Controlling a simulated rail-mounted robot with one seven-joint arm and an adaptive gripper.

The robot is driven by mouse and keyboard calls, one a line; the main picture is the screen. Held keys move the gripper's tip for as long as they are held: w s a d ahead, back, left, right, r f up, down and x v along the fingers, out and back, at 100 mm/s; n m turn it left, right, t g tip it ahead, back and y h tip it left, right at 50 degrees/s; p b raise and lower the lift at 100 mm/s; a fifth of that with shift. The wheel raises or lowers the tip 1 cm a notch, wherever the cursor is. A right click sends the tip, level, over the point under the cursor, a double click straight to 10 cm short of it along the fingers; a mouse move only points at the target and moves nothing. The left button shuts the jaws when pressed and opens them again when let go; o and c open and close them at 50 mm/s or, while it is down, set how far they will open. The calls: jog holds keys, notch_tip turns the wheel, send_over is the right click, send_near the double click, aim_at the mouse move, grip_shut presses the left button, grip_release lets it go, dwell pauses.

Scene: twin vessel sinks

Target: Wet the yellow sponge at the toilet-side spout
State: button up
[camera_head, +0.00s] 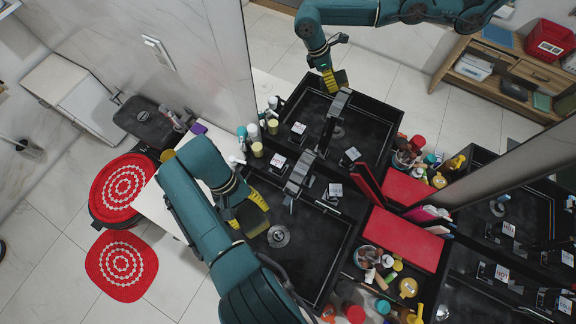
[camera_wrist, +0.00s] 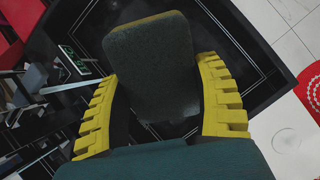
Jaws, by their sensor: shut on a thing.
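The yellow sponge (camera_wrist: 148,62) shows its dark green face and a thin yellow edge in the wrist view. My gripper (camera_wrist: 160,105) is shut on it, with yellow ribbed fingers on both sides. In the head view my gripper (camera_head: 246,208) holds the sponge (camera_head: 252,219) over the left part of the black toilet-side sink (camera_head: 312,246). The grey toilet-side spout (camera_head: 300,174) is to the right of and behind the sponge, apart from it. In the wrist view a metal bar, likely the spout (camera_wrist: 70,87), is at the left. I see no running water.
White-labelled tap handles (camera_head: 277,161) flank the spout. A red box (camera_head: 402,238) and a crowded tray of bottles (camera_head: 380,262) stand right of the sink. Bottles line its back left. The red-covered toilet (camera_head: 122,187) is at left. A mirror behind repeats the scene.

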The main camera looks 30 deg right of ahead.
jog(key=shift+s+a+r+p, duration=0.15)
jog(key=shift+a+p, duration=0.35)
jog(key=shift+a, duration=0.75)
jog(key=shift+s+a+p, duration=0.2)
jog(key=shift+a+p, duration=0.2)
jog(key=shift+a, duration=2.35)
jog(key=a+r+p, duration=0.3)
jog(key=a, duration=0.2)
jog(key=shift+s+r+p, duration=0.25)
jog(key=shift+r+p, duration=0.1)
jog(key=shift+p, duration=0.05)
